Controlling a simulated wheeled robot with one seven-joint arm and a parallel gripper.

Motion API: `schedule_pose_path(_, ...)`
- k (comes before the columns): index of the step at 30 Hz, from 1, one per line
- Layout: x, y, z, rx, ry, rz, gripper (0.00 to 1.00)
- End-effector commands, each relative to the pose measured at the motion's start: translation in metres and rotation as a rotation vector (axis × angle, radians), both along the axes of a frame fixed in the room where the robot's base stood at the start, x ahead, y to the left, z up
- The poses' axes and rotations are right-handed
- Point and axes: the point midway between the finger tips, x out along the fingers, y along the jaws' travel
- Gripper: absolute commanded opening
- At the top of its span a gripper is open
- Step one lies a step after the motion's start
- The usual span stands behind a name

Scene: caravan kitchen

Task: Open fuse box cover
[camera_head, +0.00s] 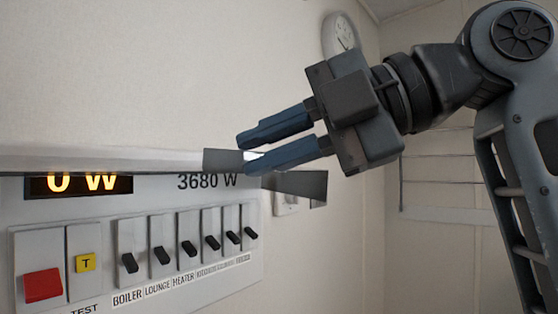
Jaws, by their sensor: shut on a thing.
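The fuse box (80,210) is on the wall at the lower left. Its pale cover (110,158) shows nearly edge-on as a thin strip across the top of the panel, raised so that the switches show below it. A dark grey tab (222,159) is at the strip's right end. My gripper (245,154) comes in from the right with two blue fingers. It is shut on the cover's right end by the tab; the exact contact is partly hidden by the fingers.
The panel holds a red switch (43,285), a yellow test button (85,263) and a row of black breakers (190,248). A second dark tab (305,187) is under my fingers, near a white wall socket (287,203).

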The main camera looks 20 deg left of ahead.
Motion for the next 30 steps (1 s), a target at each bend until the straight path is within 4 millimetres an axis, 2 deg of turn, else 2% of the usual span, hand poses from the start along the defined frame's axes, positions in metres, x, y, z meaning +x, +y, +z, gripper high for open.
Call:
schedule_pose_path(1,0.0029,0.0129,-0.0023,-0.039,0.02,0.002,0.0)
schedule_pose_path(10,0.0048,0.0171,0.0036,-0.12,0.061,0.0,0.0)
schedule_pose_path(24,0.005,0.0177,0.0028,-0.131,0.068,0.0,0.0)
schedule_pose_path(25,0.005,0.0177,0.0028,-0.131,0.068,0.0,0.2)
schedule_pose_path(30,0.0051,0.0179,0.0028,-0.131,0.068,0.0,0.33)
